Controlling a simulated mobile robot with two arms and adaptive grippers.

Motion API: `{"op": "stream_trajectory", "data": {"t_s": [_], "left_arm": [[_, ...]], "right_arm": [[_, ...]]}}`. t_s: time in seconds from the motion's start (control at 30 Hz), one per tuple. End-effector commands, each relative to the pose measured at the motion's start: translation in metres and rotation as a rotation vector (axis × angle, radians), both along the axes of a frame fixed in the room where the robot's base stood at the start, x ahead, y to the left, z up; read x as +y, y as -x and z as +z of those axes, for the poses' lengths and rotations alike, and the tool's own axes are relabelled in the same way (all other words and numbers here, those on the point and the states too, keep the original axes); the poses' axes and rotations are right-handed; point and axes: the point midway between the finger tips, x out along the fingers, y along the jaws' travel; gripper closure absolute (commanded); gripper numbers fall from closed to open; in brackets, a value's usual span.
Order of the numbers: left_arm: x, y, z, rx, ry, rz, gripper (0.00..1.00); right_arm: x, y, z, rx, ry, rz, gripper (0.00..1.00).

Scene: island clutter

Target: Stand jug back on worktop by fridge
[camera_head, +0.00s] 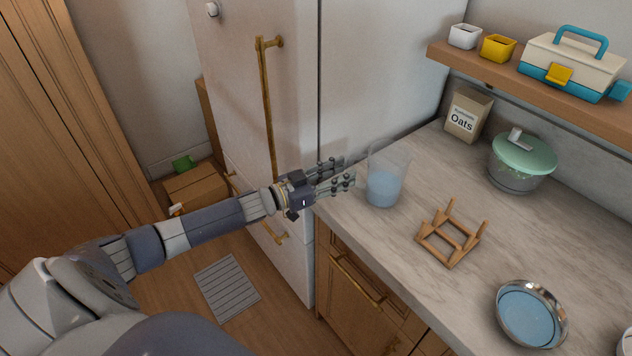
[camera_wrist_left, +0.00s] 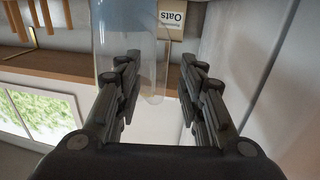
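The clear jug (camera_head: 385,186) with pale blue liquid in its lower part stands upright on the marble worktop (camera_head: 455,195), near the corner beside the white fridge (camera_head: 378,75). My left gripper (camera_head: 346,173) reaches in from the left, just beside the jug. Its fingers are spread. In the left wrist view, which is upside down, the jug (camera_wrist_left: 125,35) is ahead of the fingers, and a clear curved part of it, perhaps the handle, shows in the gap of the open gripper (camera_wrist_left: 160,65). I see no finger pressed on it. My right gripper is out of view.
A wooden rack (camera_head: 448,240) and a metal bowl with blue inside (camera_head: 530,315) stand right of the jug. An oats box (camera_head: 467,115) and a green-lidded pot (camera_head: 520,160) are behind. A shelf (camera_head: 500,72) runs above. The fridge's brass handle (camera_head: 267,110) is near my left arm.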

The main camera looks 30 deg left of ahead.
Motion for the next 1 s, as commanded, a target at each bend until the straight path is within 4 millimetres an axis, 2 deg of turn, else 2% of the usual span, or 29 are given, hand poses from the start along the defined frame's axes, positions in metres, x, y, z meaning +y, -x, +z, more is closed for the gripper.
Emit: {"op": "stream_trajectory", "data": {"t_s": [0.2,0.5,0.7,1.0], "left_arm": [[0.02,0.037,-0.003,0.005,-0.003,0.0,0.64],[0.039,0.07,-0.002,0.003,-0.001,0.001,0.64],[0.044,0.079,-0.001,0.001,-0.002,0.0,0.64],[0.045,0.079,-0.001,0.0,-0.001,0.0,0.64]], "right_arm": [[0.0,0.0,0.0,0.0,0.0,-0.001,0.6],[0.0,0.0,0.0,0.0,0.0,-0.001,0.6],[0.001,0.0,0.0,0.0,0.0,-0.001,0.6],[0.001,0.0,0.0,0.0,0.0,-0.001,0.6]]}}
